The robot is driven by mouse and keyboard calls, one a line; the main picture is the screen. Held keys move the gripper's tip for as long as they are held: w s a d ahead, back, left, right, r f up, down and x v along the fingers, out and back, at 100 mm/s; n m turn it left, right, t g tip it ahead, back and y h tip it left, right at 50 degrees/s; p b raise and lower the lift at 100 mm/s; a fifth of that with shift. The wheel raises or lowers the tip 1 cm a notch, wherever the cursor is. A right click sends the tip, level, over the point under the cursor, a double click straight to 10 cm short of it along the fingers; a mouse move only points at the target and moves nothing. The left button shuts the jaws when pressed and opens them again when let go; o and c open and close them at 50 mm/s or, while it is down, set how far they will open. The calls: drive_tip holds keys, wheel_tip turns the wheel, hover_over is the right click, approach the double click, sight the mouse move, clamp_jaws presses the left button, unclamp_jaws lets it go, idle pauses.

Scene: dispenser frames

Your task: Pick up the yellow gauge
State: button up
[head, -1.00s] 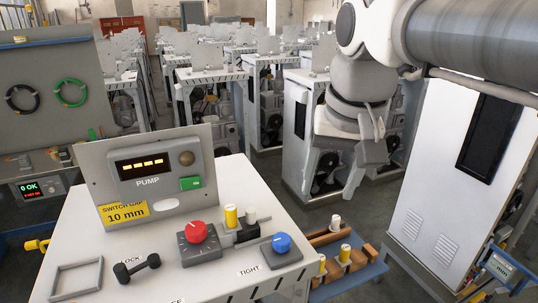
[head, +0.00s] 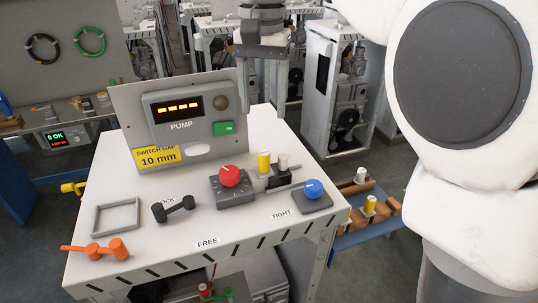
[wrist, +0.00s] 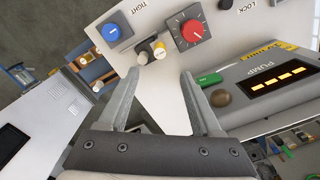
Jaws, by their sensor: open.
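My gripper (head: 262,88) hangs above the rear of the bench, behind and above the gauge, pointing down. It also shows in the wrist view (wrist: 160,78), its fingers wide apart with nothing between them. Another yellow piece (head: 370,204) sits in a wooden rack to the right.
The pump panel (head: 188,115) stands upright at the back of the bench. The red knob box (head: 235,192) and blue button box (head: 313,195) sit close to the gauge. A grey frame (head: 116,216), black tool (head: 174,208) and orange tool (head: 95,249) lie left.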

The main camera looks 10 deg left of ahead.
sight(264, 153)
wheel_tip(264, 153, down, 12)
drive_tip(key=shift+s+f, duration=0.1)
drive_tip(key=shift+f, duration=0.05)
idle(0.4)
drive_tip(key=shift+c, duration=0.3)
clamp_jaws()
